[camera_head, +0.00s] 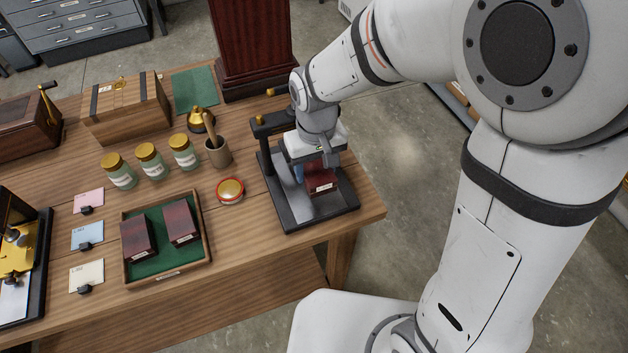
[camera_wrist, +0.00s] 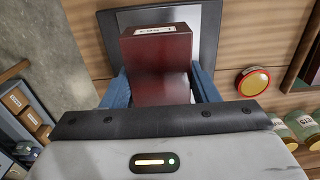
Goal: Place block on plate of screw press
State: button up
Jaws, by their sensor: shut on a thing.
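My gripper (camera_wrist: 160,92) is shut on a dark red wooden block with a small white label. The block (camera_wrist: 158,48) sits between the blue fingers in the wrist view. In the head view the block (camera_head: 321,181) shows below my gripper, over the plate of the screw press. The screw press (camera_head: 282,217) has a dark base and a pale metal plate (camera_wrist: 205,35), and stands at the table's right end. I cannot tell whether the block touches the plate. The far side of the press is partly hidden by my gripper.
A green-lined tray (camera_head: 165,265) holds two similar red blocks. A red and gold tin (camera_head: 230,190), a mortar with pestle (camera_head: 217,153) and glass jars (camera_head: 151,161) stand left of the press. A tall dark red case (camera_head: 252,45) stands behind it. The table's right edge is close.

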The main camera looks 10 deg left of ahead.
aim_at(315, 168)
jog(key=shift+s+f, duration=0.1)
jog(key=shift+f, duration=3.45)
jog(key=shift+f, duration=0.25)
jog(key=o, duration=1.1)
jog(key=shift+c, duration=0.2)
notch_tip(315, 168, up, 12)
jog(key=shift+r, duration=0.25)
